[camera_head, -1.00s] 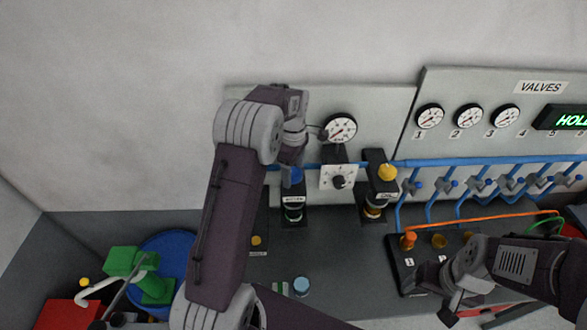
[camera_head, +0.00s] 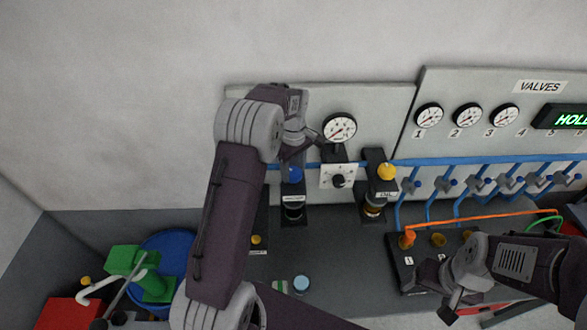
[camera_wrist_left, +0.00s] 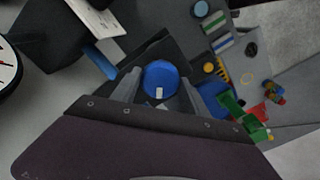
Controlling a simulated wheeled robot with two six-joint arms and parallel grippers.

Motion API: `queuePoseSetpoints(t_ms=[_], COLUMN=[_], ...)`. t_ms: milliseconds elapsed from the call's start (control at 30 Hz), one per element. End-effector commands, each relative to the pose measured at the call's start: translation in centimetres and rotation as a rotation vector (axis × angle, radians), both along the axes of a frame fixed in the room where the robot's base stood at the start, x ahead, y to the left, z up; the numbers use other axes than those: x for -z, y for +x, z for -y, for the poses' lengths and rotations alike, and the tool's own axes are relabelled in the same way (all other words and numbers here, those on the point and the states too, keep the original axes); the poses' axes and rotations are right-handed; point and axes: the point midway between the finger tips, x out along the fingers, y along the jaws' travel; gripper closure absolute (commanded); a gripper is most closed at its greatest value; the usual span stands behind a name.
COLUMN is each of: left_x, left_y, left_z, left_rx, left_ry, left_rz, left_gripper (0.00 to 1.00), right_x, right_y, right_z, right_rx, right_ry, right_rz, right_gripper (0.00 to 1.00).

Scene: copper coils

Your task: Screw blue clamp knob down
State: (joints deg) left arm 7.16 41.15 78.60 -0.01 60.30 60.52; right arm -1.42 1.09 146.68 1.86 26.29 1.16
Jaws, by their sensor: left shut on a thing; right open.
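The blue clamp knob (camera_head: 293,175) sits on top of a dark clamp stand (camera_head: 293,213) at the left end of the blue pipe. My left gripper (camera_head: 292,166) comes down on it from above and is shut on it. In the left wrist view, the round blue knob (camera_wrist_left: 161,79) lies between the two grey fingers, with a small white mark on its face. My right gripper (camera_head: 447,303) is open and empty at the lower right, away from the clamp, near the black terminal block.
A pressure gauge (camera_head: 339,128) and a dial plate (camera_head: 338,176) stand just right of the clamp. The bench (camera_head: 335,240) in front is mostly clear. A blue round container (camera_head: 172,257) with green parts is lower left.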

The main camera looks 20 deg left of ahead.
Motion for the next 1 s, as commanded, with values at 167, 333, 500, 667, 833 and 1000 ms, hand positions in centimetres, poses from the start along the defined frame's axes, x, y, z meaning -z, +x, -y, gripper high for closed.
queuePoseSetpoints(t_ms=[167, 333, 500, 667, 833, 1000], left_x=[-0.07, -0.07, -0.07, -0.07, -0.07, -0.08], left_y=[0.00, 0.02, 0.04, 0.06, 0.07, 0.09], left_z=[0.00, 0.00, 0.01, 0.01, 0.02, 0.02], left_rx=[0.165, 0.327, 0.484, 0.618, 0.736, 0.822], left_ry=[0.000, 0.000, 0.000, 0.000, -0.001, 0.000], left_rz=[0.000, 0.000, 0.001, 0.001, 0.002, 0.002], left_gripper=[0.88, 0.88, 0.88, 0.88, 0.88, 0.88], right_x=[-0.26, -0.42, -0.54, -0.63, -0.70, -0.75], right_y=[0.00, 0.01, 0.00, 0.00, 0.00, 0.00], right_z=[0.01, 0.00, 0.00, 0.00, 0.00, 0.00], right_rx=[0.000, 0.000, 0.000, 0.000, 0.000, 0.000], right_ry=[0.000, 0.000, 0.000, 0.000, 0.000, 0.000], right_rz=[0.000, 0.000, 0.000, 0.000, 0.000, 0.000], right_gripper=[0.23, 0.23, 0.23, 0.23, 0.23, 0.23])
